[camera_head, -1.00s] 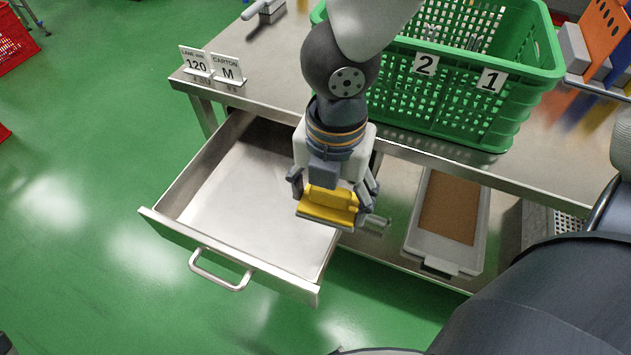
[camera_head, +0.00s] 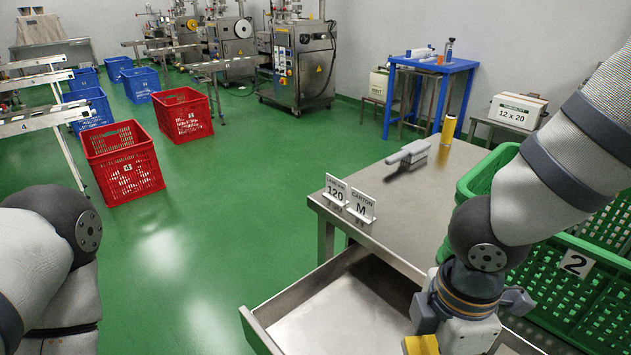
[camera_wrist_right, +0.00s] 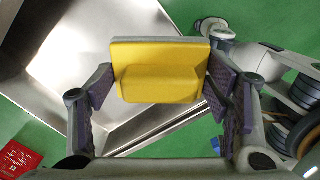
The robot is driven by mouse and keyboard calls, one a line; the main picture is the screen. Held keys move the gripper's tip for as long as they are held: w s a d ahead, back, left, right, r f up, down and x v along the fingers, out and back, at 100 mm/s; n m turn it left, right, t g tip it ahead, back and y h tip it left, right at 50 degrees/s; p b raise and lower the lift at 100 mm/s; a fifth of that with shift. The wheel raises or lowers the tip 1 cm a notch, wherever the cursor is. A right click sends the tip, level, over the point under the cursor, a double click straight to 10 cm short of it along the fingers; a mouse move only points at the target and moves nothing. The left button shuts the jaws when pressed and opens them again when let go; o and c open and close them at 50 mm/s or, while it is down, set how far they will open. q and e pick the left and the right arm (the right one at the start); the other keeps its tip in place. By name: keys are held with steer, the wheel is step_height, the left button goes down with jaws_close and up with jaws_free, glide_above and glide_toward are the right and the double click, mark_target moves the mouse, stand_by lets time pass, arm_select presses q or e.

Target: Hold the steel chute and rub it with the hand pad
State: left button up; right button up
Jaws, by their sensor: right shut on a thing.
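The yellow hand pad (camera_wrist_right: 160,75) with a pale edge is between the fingers of my right gripper (camera_wrist_right: 160,95). The gripper is shut on it. In the head view only part of the pad (camera_head: 420,345) shows at the bottom edge, by the open steel drawer (camera_head: 335,322).
Red crates (camera_head: 122,162) and blue crates stand on the green floor.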

steer(key=w+m, duration=0.1)
steer(key=m, duration=0.6)
steer(key=w+r+m, duration=0.1)
steer(key=m, duration=0.3)
steer(key=shift+w+d+r, duration=0.1)
steer(key=shift+w+d, duration=0.15)
steer(key=shift+w, duration=0.1)
steer(key=m, duration=0.4)
steer(key=w+m, duration=0.1)
steer(key=m, duration=0.1)
steer(key=shift+w+d+r+m, duration=0.1)
steer(key=shift+r+m, duration=0.3)
